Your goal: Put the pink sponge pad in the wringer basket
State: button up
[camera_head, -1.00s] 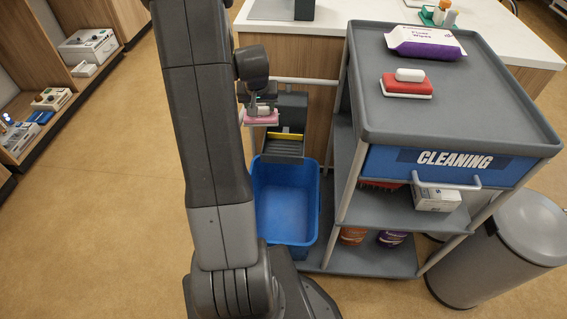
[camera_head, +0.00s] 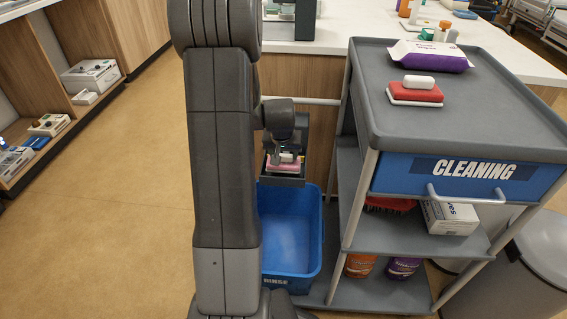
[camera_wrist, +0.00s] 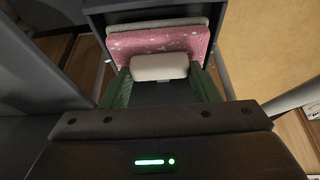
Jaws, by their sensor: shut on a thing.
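The pink sponge pad (camera_head: 287,168) has a white grip block and a pale layer. My gripper (camera_head: 286,157) is shut on its grip block; in the wrist view the green fingers hold the block (camera_wrist: 159,67) from both sides, with the speckled pink face (camera_wrist: 150,41) beyond. The dark grey wringer basket (camera_head: 283,181) is at the back of the blue bucket. In the head view the pad lies within the basket's outline; in the wrist view a dark basket wall (camera_wrist: 150,10) stands just beyond it. Whether the pad touches the basket floor is hidden.
The blue rinse bucket (camera_head: 290,237) is empty below. The cleaning cart (camera_head: 395,122) stands close at right, with a red-and-white sponge (camera_head: 414,94) and purple wipes pack (camera_head: 432,57) on top. A wooden counter is behind. Open floor (camera_head: 110,220) lies at left.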

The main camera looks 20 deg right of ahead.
aim_at(283, 158)
jog(key=shift+f+b, duration=0.45)
jog(key=shift+f, duration=1.2)
jog(key=o, duration=1)
jog(key=shift+o, duration=0.2)
jog(key=shift+r, duration=0.3)
jog(key=p+v, duration=0.3)
jog(key=v, duration=0.8)
jog(key=shift+r, duration=0.35)
jog(key=shift+s+f, duration=0.1)
